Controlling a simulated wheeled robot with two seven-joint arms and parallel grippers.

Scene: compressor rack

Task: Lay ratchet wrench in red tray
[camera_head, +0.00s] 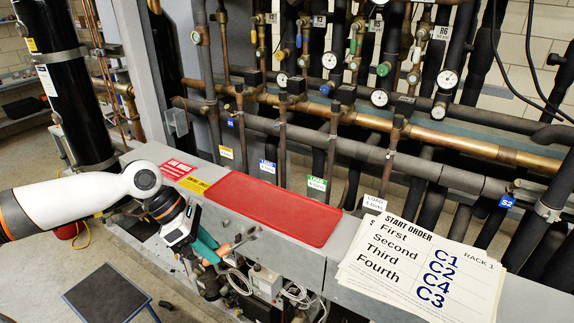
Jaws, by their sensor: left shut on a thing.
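The red tray (268,207) lies flat and empty on the grey ledge in the middle of the head view. My left gripper (203,243) reaches in from the left and is shut on the ratchet wrench (236,243). The jaws partly hide the handle. My right gripper is out of view.
Paper sheets with a start order (425,262) lie on the ledge right of the tray. Pipes, valves and gauges (380,98) rise behind it. Cables and machinery (265,282) sit below the ledge front. A dark platform (107,296) stands at lower left.

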